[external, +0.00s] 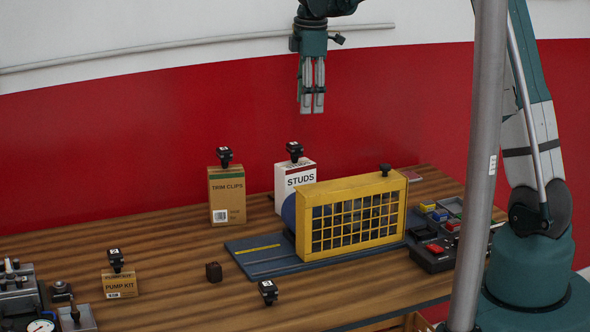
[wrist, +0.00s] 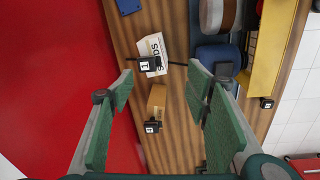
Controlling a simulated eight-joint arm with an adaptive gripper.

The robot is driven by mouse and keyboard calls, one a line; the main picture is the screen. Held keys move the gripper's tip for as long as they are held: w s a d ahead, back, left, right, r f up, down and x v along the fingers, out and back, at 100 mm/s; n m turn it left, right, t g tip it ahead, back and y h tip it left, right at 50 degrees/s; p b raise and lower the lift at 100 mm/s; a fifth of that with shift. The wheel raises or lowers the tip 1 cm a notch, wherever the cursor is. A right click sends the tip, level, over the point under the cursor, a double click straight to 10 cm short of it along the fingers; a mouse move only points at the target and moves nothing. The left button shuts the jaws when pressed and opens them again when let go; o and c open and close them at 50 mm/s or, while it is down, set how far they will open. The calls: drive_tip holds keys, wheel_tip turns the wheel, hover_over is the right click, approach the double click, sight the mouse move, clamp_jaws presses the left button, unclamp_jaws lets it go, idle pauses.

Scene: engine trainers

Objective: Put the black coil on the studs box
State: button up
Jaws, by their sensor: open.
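The white STUDS box (external: 294,178) stands upright at the back of the bench. A black coil with a white label (external: 295,150) sits on its top. Similar black coils sit on the TRIM CLIPS box (external: 225,156), the PUMP KIT box (external: 116,259) and the yellow cage (external: 385,169). Another black coil (external: 268,291) is on the bench near the front. My gripper (external: 311,112) is open and empty, high above the STUDS box area, pointing down. In the wrist view, the STUDS box (wrist: 153,46) and its coil (wrist: 145,65) show between my fingers.
The yellow cage unit (external: 350,215) on a blue base stands right of the STUDS box. The brown TRIM CLIPS box (external: 231,197) stands to its left. A small dark block (external: 213,272) is in the bench middle. Metal equipment and a gauge (external: 40,326) are at front left.

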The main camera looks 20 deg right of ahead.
drive_tip(key=s+d+r+m+t, duration=0.1)
drive_tip(key=s+d+r+m, duration=0.2)
drive_tip(key=s, duration=0.4)
drive_tip(key=s+d+r+m+t, duration=0.1)
drive_tip(key=s+d+r+m, duration=0.2)
drive_tip(key=s, duration=0.5)
drive_tip(key=s+d+r+m+t, duration=0.1)
drive_tip(key=s+r+m, duration=0.1)
drive_tip(key=s+r, duration=0.4)
drive_tip(key=s+d+f+m+t, duration=0.1)
drive_tip(key=s+d+f+m, duration=0.1)
drive_tip(key=s, duration=0.8)
drive_tip(key=s+d+f+m+t, duration=0.2)
drive_tip(key=s+f+m, duration=0.2)
drive_tip(key=s, duration=0.7)
drive_tip(key=shift+d+f+m, duration=0.15)
drive_tip(key=shift+f+m, duration=0.1)
drive_tip(key=shift+m, duration=0.95)
